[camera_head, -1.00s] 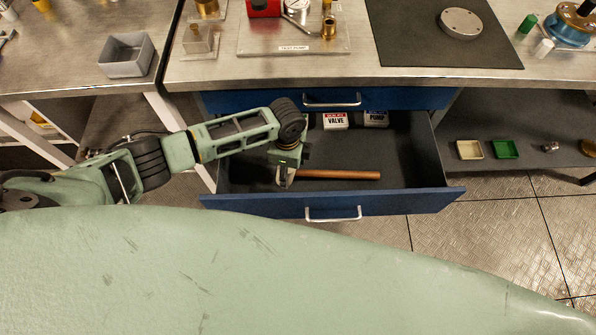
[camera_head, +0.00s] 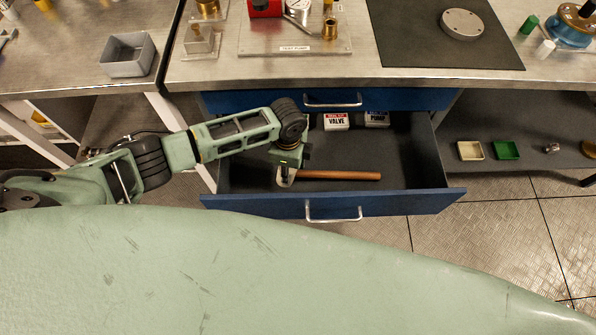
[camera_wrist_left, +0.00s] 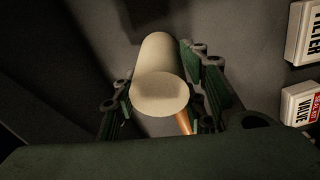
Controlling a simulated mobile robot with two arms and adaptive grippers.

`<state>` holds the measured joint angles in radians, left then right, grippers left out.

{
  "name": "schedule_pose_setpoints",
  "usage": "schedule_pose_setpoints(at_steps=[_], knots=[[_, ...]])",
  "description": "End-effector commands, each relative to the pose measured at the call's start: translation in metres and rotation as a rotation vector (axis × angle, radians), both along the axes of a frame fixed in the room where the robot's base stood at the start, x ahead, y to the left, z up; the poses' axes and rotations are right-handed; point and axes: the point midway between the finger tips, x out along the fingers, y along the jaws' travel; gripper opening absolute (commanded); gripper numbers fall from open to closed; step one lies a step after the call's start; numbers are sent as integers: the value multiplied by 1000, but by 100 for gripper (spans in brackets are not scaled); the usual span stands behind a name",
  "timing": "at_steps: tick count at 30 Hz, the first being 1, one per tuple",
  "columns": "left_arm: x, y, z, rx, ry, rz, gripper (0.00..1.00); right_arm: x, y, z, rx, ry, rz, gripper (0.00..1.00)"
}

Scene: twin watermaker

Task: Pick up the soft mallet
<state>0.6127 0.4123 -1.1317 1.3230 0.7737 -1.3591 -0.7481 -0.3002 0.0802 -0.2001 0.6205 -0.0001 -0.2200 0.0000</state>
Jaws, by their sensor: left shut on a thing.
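The soft mallet has a brown wooden handle (camera_head: 340,175) and a pale cylindrical head. In the head view it is in the open blue drawer (camera_head: 408,160), its handle pointing right. My left gripper (camera_head: 286,177) reaches down into the drawer at the mallet's left end. In the left wrist view the mallet head (camera_wrist_left: 160,85) sits between the two fingers of my left gripper (camera_wrist_left: 163,105), which is shut on it. Part of the handle shows below the head there. I cannot tell whether the mallet is clear of the drawer floor. My right gripper is not in view.
Boxes marked VALVE (camera_head: 336,121) and PUMP (camera_head: 376,118) lie at the back of the drawer. The drawer's front carries a metal handle (camera_head: 333,215). The workbench (camera_head: 290,70) overhangs behind. The drawer's right part is clear.

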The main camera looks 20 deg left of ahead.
Motion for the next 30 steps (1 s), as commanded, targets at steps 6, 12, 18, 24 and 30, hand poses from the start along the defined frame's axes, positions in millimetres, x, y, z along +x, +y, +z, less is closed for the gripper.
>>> schedule_pose_setpoints(at_steps=[6,12,18,24,30], knots=[[1,-1,5,-3,-3,0,0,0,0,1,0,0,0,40],[2,-1,36,-4,-7,-2,0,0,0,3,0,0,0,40],[2,-1,73,-3,-6,-1,0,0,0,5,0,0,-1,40],[2,-1,96,-3,-4,-1,0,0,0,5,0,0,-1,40],[1,-1,102,-2,-3,0,0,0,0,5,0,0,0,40]])
